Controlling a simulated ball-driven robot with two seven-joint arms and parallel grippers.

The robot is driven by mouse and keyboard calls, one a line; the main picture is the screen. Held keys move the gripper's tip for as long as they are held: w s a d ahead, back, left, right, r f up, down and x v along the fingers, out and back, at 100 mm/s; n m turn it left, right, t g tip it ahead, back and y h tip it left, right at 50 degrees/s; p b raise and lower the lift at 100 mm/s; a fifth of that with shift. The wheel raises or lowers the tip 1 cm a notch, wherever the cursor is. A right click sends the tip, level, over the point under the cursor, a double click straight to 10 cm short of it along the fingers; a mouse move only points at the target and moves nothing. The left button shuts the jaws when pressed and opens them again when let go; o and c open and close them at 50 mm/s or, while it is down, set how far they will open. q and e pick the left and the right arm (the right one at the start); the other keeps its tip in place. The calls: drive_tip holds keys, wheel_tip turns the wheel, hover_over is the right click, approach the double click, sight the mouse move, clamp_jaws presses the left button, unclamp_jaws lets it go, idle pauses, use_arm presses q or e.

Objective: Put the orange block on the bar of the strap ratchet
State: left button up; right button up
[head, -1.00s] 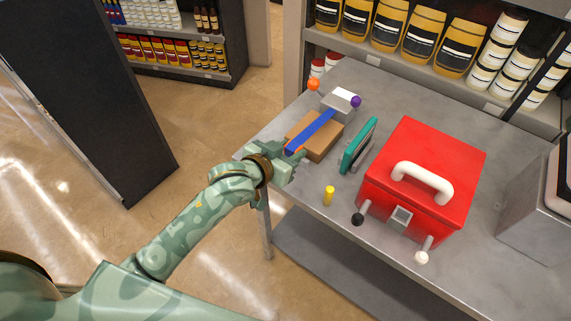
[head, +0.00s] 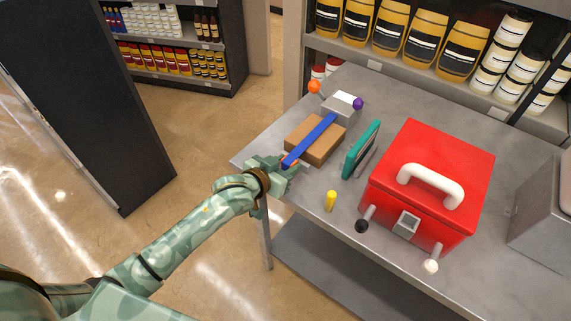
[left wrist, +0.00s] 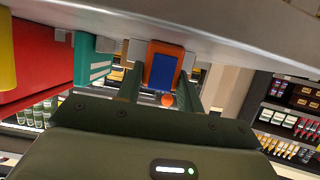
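The orange block shows as a small orange edge (head: 284,161) at the near end of a blue strap (head: 318,134). The strap runs across the top of a brown box (head: 302,149) to the grey ratchet (head: 340,107), which has an orange ball and a purple ball at its sides. I cannot make out the ratchet's bar. My left gripper (head: 285,166) is at the table's left edge, shut on the orange block. In the left wrist view the orange block (left wrist: 152,50), with blue on its face, sits between the two fingers. My right gripper is out of view.
Right of the brown box stand a teal slab (head: 361,150), a short yellow peg (head: 331,201) and a large red box (head: 430,170) with a white handle. A grey machine (head: 543,205) stands at the far right. Stocked shelves (head: 430,75) stand behind the table.

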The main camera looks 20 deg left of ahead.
use_arm(q)
drive_tip(key=o, duration=0.4)
drive_tip(key=shift+r, duration=0.2)
drive_tip(key=p+v, duration=0.3)
drive_tip(key=v, duration=0.9)
drive_tip(key=shift+f, duration=0.1)
